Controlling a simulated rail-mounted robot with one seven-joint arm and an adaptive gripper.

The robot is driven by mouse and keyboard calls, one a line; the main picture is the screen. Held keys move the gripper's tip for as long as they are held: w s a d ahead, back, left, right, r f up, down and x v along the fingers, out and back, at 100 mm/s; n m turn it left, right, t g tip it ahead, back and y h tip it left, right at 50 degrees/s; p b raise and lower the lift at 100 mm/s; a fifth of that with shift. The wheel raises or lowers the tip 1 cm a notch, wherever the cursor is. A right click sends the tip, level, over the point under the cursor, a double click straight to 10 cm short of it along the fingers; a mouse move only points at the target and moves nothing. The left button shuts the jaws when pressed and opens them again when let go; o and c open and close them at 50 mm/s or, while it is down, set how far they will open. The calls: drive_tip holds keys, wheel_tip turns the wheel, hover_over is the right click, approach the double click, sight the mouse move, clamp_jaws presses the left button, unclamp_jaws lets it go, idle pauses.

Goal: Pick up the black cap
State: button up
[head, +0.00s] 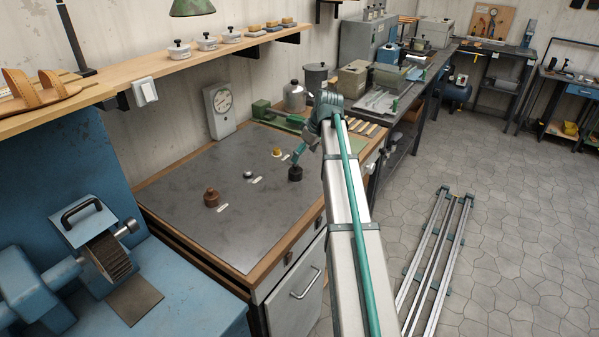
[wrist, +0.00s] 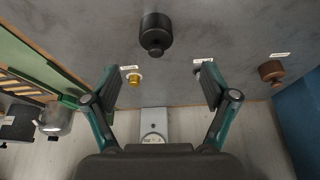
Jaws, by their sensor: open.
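The black cap (head: 295,174) is a dark cylinder standing on the grey worktop, right of the other small pieces. In the wrist view the black cap (wrist: 155,32) is at the top middle, with a narrower knob pointing toward the lower part of the picture. My gripper (head: 299,153) is close to the cap in the head view; I cannot tell the exact gap. In the wrist view my gripper (wrist: 158,76) has its two fingers wide apart with nothing held. The cap lies beyond the fingertips, roughly centred between them.
A yellow piece (wrist: 134,79), a silver piece (wrist: 198,71) and a copper piece (wrist: 271,71) stand nearby, with white labels. A dial scale (head: 219,109), green tool (head: 275,116) and metal canister (head: 295,97) line the back. The worktop's front left (head: 170,215) is clear.

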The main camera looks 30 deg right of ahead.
sight(297, 170)
drive_tip(key=p+x, duration=0.1)
drive_tip(key=x, duration=0.4)
drive_tip(key=shift+d+p+x, duration=0.2)
drive_tip(key=shift+p+x, duration=1)
drive_tip(key=shift+x, duration=1.65)
drive_tip(key=shift+w+r, duration=0.1)
drive_tip(key=c, duration=1.1)
drive_tip(key=shift+r, duration=0.15)
